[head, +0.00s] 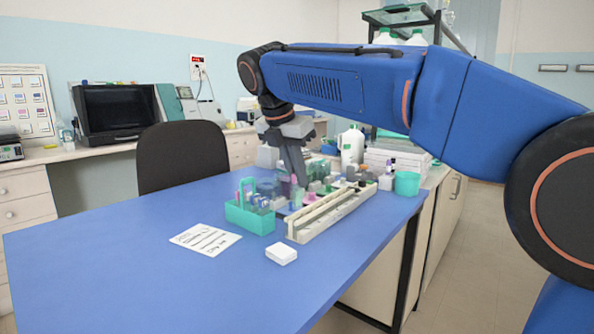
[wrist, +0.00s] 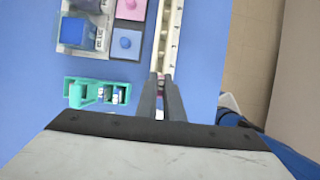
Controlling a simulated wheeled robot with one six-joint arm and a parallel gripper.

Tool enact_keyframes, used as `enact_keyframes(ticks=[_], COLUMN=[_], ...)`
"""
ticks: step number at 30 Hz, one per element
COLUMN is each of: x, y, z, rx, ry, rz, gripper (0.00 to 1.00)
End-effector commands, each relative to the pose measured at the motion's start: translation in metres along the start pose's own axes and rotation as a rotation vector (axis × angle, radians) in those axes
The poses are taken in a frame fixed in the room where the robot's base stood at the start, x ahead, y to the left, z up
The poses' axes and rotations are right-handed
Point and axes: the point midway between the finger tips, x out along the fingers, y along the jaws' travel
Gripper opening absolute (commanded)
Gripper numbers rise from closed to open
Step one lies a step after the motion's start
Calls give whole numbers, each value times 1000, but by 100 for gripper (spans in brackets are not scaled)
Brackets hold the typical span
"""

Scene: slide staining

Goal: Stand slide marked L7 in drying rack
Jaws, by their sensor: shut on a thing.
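My gripper (head: 297,182) points down above the far side of the work area in the head view. In the wrist view my gripper (wrist: 161,78) is shut on a slide (wrist: 160,85), of which only a small pinkish-white bit shows between the fingers. Its mark cannot be read. The long cream drying rack (head: 325,216) lies lengthwise on the blue table; in the wrist view the rack (wrist: 168,35) runs up from just beyond the fingertips. Whether the slide touches the rack is hidden.
A teal carrier (head: 236,216) holding slides or small items stands left of the rack. Staining jars (wrist: 88,32) and coloured-lidded dishes (wrist: 126,43) sit beside the rack. A white block (head: 282,254) and a written sheet (head: 205,239) lie in front. A teal cup (head: 407,184) stands right. The left table is clear.

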Motion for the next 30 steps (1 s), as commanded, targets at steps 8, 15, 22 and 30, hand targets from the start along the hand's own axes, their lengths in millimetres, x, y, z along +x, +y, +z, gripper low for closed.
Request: enact_keyframes(ticks=[8,15,22,30], x=[14,27,39,52], y=[0,0,0,0], z=[-6,-11,-16,-22], rx=[0,1,0,0], ry=[0,0,0,0], rz=[0,0,1,1], gripper=[0,0,0,0])
